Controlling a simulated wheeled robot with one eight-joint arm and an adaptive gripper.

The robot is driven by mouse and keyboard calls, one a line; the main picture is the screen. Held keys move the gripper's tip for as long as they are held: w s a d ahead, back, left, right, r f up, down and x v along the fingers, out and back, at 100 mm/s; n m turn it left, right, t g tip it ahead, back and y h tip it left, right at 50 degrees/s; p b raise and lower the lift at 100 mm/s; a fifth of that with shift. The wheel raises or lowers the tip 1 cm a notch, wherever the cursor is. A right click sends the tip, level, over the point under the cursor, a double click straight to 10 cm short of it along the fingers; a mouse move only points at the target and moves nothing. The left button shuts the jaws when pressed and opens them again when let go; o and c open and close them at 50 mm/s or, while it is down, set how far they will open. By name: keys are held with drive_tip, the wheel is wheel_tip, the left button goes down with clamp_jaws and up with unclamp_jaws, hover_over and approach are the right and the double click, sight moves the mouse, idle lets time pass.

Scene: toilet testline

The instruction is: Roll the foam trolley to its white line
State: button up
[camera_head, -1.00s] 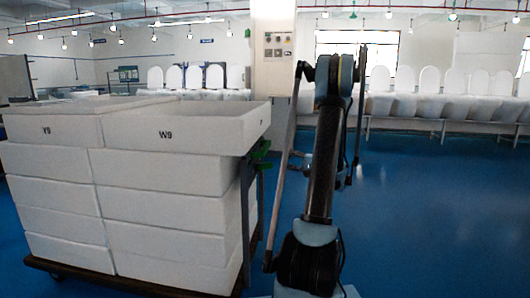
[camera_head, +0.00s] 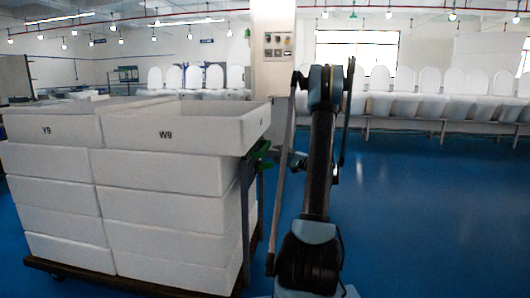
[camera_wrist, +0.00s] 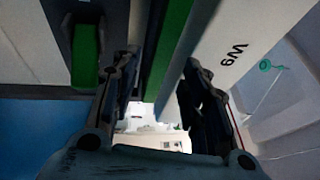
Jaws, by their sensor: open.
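The foam trolley carries stacked white foam boxes (camera_head: 165,175) marked Y9 and W9 on a dark low base (camera_head: 130,287), at the left of the head view. Green handle parts (camera_head: 260,152) stick out at its right side by an upright post. In the wrist view my gripper (camera_wrist: 158,98) is open, with a green bar (camera_wrist: 168,45) running between its dark fingers. I cannot tell whether the fingers touch the bar. Another green part (camera_wrist: 87,55) lies left of the fingers. The W9 box (camera_wrist: 235,55) is close on the right. No white line shows on the floor.
Blue floor (camera_head: 430,210) lies clear to the right of the trolley. A row of white toilets (camera_head: 430,95) stands along a rack at the back. A white pillar (camera_head: 273,50) with a control panel stands behind the trolley.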

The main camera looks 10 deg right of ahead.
sight(265, 148)
drive_tip(key=x, duration=0.8)
clamp_jaws()
